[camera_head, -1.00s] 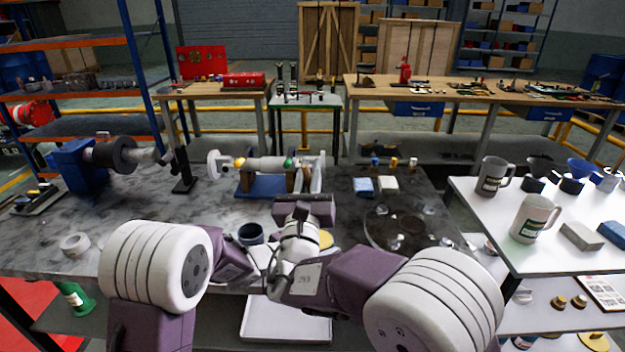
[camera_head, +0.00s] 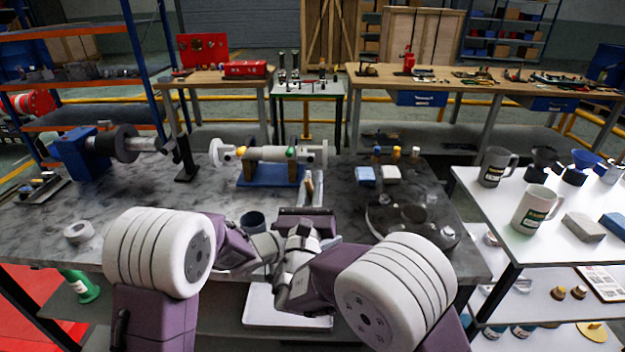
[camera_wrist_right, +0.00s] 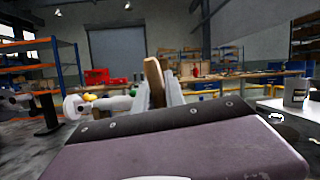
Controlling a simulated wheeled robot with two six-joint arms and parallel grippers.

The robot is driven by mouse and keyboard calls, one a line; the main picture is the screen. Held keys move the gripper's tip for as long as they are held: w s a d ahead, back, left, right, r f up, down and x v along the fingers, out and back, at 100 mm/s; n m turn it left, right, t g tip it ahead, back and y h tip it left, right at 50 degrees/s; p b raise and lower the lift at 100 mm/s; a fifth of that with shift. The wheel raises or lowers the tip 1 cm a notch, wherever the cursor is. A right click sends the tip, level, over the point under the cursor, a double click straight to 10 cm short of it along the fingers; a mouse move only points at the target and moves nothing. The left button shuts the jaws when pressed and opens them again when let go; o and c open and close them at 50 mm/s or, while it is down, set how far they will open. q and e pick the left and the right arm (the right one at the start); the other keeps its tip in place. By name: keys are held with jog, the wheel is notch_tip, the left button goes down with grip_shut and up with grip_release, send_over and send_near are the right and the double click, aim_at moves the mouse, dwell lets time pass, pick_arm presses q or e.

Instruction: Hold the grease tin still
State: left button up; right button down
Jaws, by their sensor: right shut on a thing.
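A small dark blue-grey open cylinder (camera_head: 252,222), perhaps the grease tin, stands on the marbled bench near its front edge. My left wrist is just in front of it and hides its lower part. The left fingers are hidden, so I cannot tell whether they touch it. My right gripper (camera_head: 312,188) is to the right of the cylinder, its fingers pointing away from me. It is shut on a thin tan piece with a rounded end. That piece (camera_wrist_right: 154,82) stands up between the fingers in the right wrist view.
A shaft on a blue stand (camera_head: 270,175) is beyond my right gripper. A round dark tray (camera_head: 385,232) is to the right. A tape roll (camera_head: 78,232) lies at the left. A white side table (camera_head: 545,252) holds mugs. The bench's left middle is clear.

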jog(key=shift+f, duration=0.85)
dwell(1.8)
notch_tip(320, 180, up, 8)
jog(key=shift+f, duration=0.2)
dwell(0.4)
dwell(0.5)
jog(key=shift+f, duration=2.95)
jog(key=shift+f, duration=0.7)
notch_tip(320, 180, up, 7)
jog(key=shift+r, duration=0.2)
